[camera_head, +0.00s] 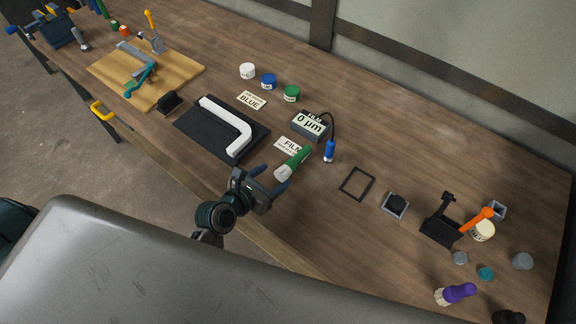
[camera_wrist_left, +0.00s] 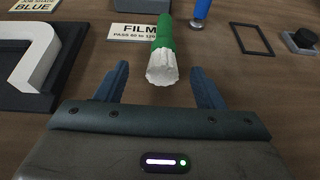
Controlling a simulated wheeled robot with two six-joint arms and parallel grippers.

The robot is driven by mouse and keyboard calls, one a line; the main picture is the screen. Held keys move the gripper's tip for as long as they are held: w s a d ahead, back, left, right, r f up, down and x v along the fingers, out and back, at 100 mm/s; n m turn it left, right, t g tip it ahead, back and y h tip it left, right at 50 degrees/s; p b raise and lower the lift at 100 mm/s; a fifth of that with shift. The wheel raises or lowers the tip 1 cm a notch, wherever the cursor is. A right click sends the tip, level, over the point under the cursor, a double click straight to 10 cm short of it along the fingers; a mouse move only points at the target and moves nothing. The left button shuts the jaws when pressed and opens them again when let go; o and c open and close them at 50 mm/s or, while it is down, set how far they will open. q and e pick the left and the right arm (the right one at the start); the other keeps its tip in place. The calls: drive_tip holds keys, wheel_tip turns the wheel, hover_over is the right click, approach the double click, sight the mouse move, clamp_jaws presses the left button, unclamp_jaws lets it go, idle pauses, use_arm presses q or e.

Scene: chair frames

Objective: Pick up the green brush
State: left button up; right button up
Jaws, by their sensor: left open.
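The green brush (camera_head: 299,157) lies on the wooden table, its white bristle end toward my left gripper and its handle pointing away. It also shows in the left wrist view (camera_wrist_left: 163,52), with the bristles nearest the gripper. My left gripper (camera_head: 268,178) is open and empty, its fingers pointing at the brush. In the left wrist view (camera_wrist_left: 158,85) the two blue fingers stand to either side of the bristle end, and the brush lies beyond or below them. I cannot tell how high the fingers are above the table. My right gripper is not in view.
A film label card (camera_head: 290,147) lies beside the brush. A gauge (camera_head: 310,126) with a blue probe (camera_head: 329,151) stands behind it. A black mat (camera_head: 203,138) with a white chair frame is to the left. A dark square outline (camera_head: 357,184) lies right. A purple brush (camera_head: 456,293) is far right.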

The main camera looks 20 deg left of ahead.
sight(287, 168)
use_arm(q)
drive_tip(key=p+x, duration=0.1)
drive_tip(key=x, duration=0.5)
drive_tip(key=shift+d+r+p, duration=0.1)
drive_tip(key=shift+d+p, duration=0.15)
drive_tip(key=shift+p, duration=0.05)
drive_tip(key=shift+w+d+f, duration=0.1)
drive_tip(key=shift+w+f, duration=0.1)
drive_tip(key=c, duration=1.2)
drive_tip(key=shift+o, duration=0.2)
drive_tip(key=shift+r, duration=0.1)
